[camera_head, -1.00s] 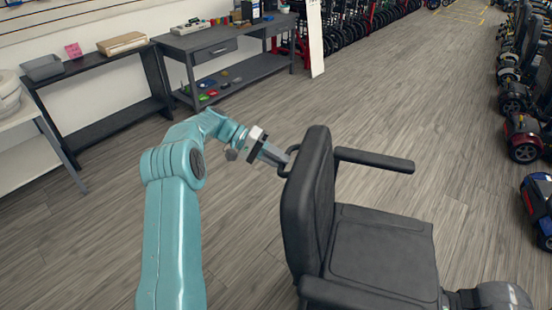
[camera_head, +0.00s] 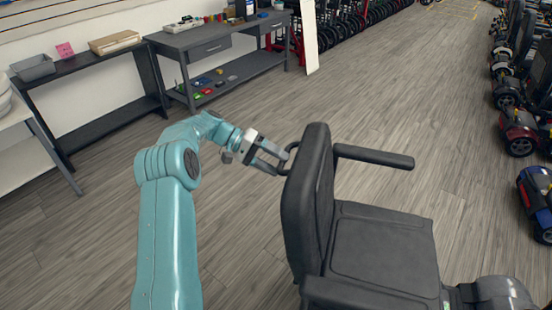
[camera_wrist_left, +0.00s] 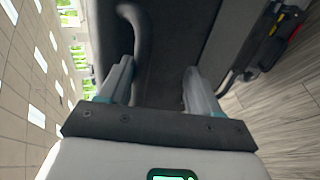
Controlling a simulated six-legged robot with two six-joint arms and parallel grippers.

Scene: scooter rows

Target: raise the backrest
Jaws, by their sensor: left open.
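The black backrest (camera_head: 306,200) stands upright at the left end of the scooter seat (camera_head: 382,250) in the head view. A dark curved handle (camera_head: 289,157) sticks out from its rear side near the top. My left gripper (camera_head: 281,163) is open beside this handle, its fingers pointing at the back of the backrest. In the left wrist view my left gripper (camera_wrist_left: 155,85) shows two spread fingers with the dark backrest (camera_wrist_left: 175,40) in front. The curved handle (camera_wrist_left: 138,35) passes by the left finger; whether they touch I cannot tell. My right gripper is not in view.
Armrests (camera_head: 374,156) flank the seat. Behind on the left stand a grey workbench (camera_head: 215,48) and a dark shelf table (camera_head: 95,75). Scooters (camera_head: 522,130) line the right side. The wooden floor around the chair is clear.

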